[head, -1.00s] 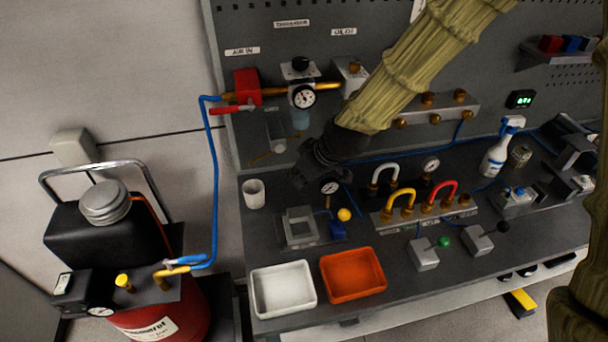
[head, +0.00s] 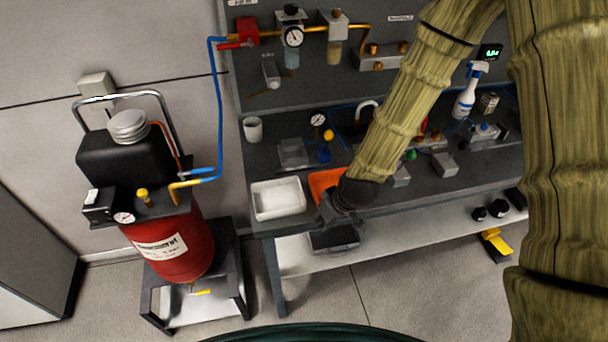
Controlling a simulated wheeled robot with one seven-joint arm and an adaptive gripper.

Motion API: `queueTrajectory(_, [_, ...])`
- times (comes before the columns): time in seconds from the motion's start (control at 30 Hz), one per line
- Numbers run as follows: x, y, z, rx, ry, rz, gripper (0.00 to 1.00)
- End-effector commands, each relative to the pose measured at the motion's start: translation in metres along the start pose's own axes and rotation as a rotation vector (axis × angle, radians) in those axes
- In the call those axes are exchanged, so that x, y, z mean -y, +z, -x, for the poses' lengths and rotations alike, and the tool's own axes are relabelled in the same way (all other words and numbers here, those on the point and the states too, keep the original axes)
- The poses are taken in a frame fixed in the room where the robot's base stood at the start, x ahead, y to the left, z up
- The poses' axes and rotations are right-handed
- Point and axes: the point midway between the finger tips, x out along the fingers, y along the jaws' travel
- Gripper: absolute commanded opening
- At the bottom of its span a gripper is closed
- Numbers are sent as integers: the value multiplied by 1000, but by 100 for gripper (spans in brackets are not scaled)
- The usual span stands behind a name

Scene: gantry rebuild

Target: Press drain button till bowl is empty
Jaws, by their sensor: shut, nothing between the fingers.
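The regulator's round gauge (head: 293,37) sits on the brass air line at the back panel. A small bluish clear bowl (head: 292,59) hangs below it. A second bowl, yellowish (head: 334,54), hangs to its right. The liquid level in either bowl is too small to tell, and I cannot make out a drain button. My gripper (head: 335,218) is dark and shut, with nothing held. It is low at the bench's front edge, by the orange tray, well below and in front of the bowls. My arm covers part of the tray and bench.
A white tray (head: 279,199) and an orange tray (head: 320,181) sit at the bench front. A white cup (head: 253,128) stands at the left.

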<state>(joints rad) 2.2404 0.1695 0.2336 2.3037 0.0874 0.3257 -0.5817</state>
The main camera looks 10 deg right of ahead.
Motion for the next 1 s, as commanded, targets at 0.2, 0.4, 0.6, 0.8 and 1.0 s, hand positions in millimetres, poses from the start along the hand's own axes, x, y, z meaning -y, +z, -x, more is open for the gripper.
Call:
queueTrajectory(0.2, [-8,105,-67,106,37,-147,0])
queueTrajectory(0.4, [-11,201,-110,196,83,-280,0])
queueTrajectory(0.6, [-10,294,-138,275,135,-402,0])
queueTrajectory(0.8, [-8,350,-146,321,172,-477,0])
queueTrajectory(1.0, [-6,366,-147,332,185,-504,0])
